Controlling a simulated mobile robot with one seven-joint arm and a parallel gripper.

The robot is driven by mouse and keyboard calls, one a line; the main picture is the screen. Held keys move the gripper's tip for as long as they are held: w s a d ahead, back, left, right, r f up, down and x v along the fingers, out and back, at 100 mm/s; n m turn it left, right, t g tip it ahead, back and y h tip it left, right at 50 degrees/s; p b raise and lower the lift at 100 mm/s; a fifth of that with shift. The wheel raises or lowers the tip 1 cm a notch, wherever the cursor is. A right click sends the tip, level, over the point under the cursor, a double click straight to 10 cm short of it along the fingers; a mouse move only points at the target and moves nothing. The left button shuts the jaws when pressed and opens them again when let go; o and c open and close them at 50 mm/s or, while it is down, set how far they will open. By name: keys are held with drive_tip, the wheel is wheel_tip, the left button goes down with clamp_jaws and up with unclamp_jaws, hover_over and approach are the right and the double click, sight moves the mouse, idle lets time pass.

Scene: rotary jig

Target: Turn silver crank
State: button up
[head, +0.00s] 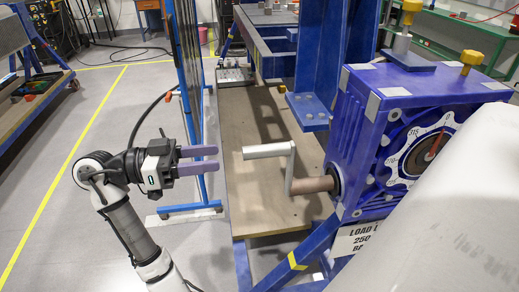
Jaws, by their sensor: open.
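The silver crank (289,172) sticks out from the left side of a blue gearbox (375,130). Its light handle (265,151) points left, toward my gripper. The crank arm hangs down from the handle to a brownish shaft (313,184) that enters the gearbox. My gripper (214,160) is open and empty, with two purple fingers, one above the other, pointing right. The fingertips are a short gap left of the handle's free end, at about its height in the picture, and do not appear to touch it.
A wooden board (255,205) lies below the crank on a blue frame. A blue upright panel (187,80) stands behind my gripper. A round dial (422,150) is on the gearbox face. A large white shape covers the lower right. Grey floor is open at left.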

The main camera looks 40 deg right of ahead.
drive_tip(key=p, duration=0.2)
approach(289, 148)
drive_tip(key=d, duration=0.1)
drive_tip(key=s+d, duration=0.1)
drive_tip(key=d, duration=0.1)
drive_tip(key=d+f, duration=0.1)
drive_tip(key=shift+s+d, duration=0.25)
drive_tip(key=shift+s, duration=0.15)
drive_tip(key=shift+c, duration=0.5)
clamp_jaws()
idle(0.4)
